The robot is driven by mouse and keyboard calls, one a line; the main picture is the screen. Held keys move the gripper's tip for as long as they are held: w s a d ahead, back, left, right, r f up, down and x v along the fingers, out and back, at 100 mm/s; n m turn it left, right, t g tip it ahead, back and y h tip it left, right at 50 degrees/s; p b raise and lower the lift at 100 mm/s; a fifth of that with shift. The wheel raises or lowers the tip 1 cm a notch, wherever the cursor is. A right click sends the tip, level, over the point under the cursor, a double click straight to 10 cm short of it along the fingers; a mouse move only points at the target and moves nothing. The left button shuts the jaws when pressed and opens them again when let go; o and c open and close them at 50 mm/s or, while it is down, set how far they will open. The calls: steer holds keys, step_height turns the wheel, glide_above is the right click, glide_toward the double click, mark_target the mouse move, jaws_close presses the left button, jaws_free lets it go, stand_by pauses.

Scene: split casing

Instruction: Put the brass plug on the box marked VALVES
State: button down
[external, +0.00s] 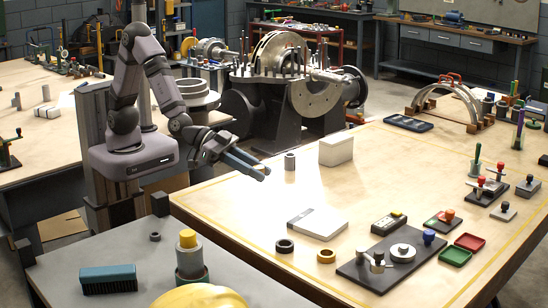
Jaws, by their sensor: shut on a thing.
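My gripper (264,173) is at the end of my arm, above the left edge of the large wooden table, pointing right. Its long blue-grey fingers are close together; what is held between them is too small or hidden to make out. I cannot pick out a brass plug with certainty. A brass-coloured ring (326,256) lies on the wooden table, apart from my gripper. A white upright box (336,151) stands farther back, and a flat white box (318,222) lies nearer the front. No VALVES marking is readable on either.
A grey cylinder (290,161) stands just right of my gripper. A dark ring (285,246) and a dark plate with fittings (390,262) are at the front. Red (470,242) and green (455,256) trays lie at right. The table's middle is mostly clear.

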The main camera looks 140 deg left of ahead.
steer(key=s+a+n+g+y+p, duration=0.15)
steer(key=s+a, duration=0.35)
steer(key=a, duration=0.7)
steer(key=s+a+r+n+g+y, duration=0.1)
steer(key=s+a+n+g+y, duration=0.2)
steer(key=a, duration=0.8)
steer(key=s+a+n+g+y, duration=0.1)
steer(key=s+a+n+y, duration=0.15)
steer(key=s+a, duration=0.65)
steer(key=w+a+r, duration=0.2)
steer(key=a+r, duration=0.2)
steer(key=a, duration=0.6)
steer(key=w+a+r+m+t+h, duration=0.1)
steer(key=w+a+r+t, duration=0.1)
steer(key=w+r, duration=0.3)
steer(key=shift+w+a+r+m+h+p, duration=0.2)
steer(key=shift+a+r+m+h+p, duration=0.1)
steer(key=shift+r+h, duration=0.1)
steer(key=shift+w, duration=0.1)
steer(key=shift+d+f, duration=0.2)
steer(key=shift+f, duration=0.3)
steer(key=shift+d+f, duration=0.15)
steer(key=shift+f, duration=0.35)
